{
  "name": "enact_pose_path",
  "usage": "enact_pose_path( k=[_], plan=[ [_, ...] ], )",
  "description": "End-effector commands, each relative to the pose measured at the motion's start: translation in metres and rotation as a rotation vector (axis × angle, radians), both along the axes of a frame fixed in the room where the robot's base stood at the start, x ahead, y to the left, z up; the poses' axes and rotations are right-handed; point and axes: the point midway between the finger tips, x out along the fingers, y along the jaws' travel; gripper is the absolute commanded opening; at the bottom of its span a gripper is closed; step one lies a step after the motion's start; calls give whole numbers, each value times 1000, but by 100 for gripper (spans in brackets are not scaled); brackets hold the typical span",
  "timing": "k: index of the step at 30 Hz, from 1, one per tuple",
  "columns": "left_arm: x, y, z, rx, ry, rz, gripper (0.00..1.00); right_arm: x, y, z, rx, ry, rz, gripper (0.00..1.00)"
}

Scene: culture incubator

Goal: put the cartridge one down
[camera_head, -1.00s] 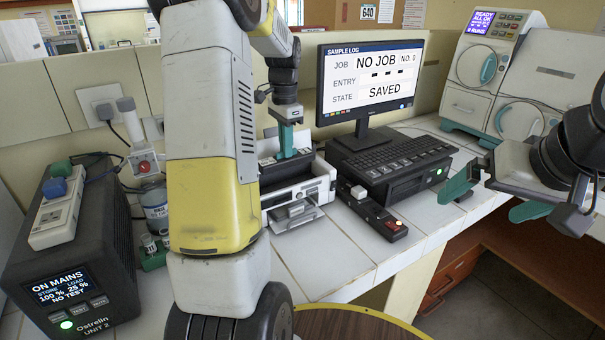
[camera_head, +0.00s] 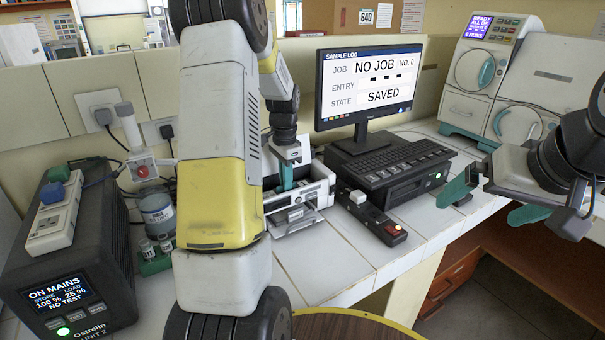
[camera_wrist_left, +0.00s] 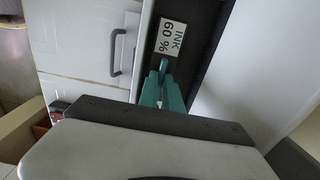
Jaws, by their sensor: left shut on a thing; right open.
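My left gripper (camera_head: 287,178) points down at the white printer (camera_head: 318,192) on the tiled counter, its teal fingers low inside the printer's open top. In the left wrist view the fingers (camera_wrist_left: 163,88) are close together over a dark surface bearing a white "INK 60 %" label (camera_wrist_left: 171,38). The gripper is shut on what I take to be cartridge one, whose body is mostly hidden by the fingers and printer. My right gripper (camera_head: 494,202) is open and empty, off the counter's front edge at the right.
The monitor (camera_head: 368,85) stands behind a black keyboard unit (camera_head: 395,165), right of the printer. A small control box with a red button (camera_head: 372,218) sits in front. Left are a jar (camera_head: 157,214), vials in a green rack (camera_head: 154,256) and a black power unit (camera_head: 75,290).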

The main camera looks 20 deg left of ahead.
Motion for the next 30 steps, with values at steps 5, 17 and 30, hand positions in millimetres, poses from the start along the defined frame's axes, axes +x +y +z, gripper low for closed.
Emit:
enact_pose_path(
  k=[5,17,30],
  plan=[
    [0,0,-3,0,0,0,23,0,0,0,0,0,0,100],
    [0,0,0,0,-1,0,31,0,0,0,0,0,0,100],
    [1,0,80,0,-4,0,31,0,0,0,0,0,0,100]
  ],
)
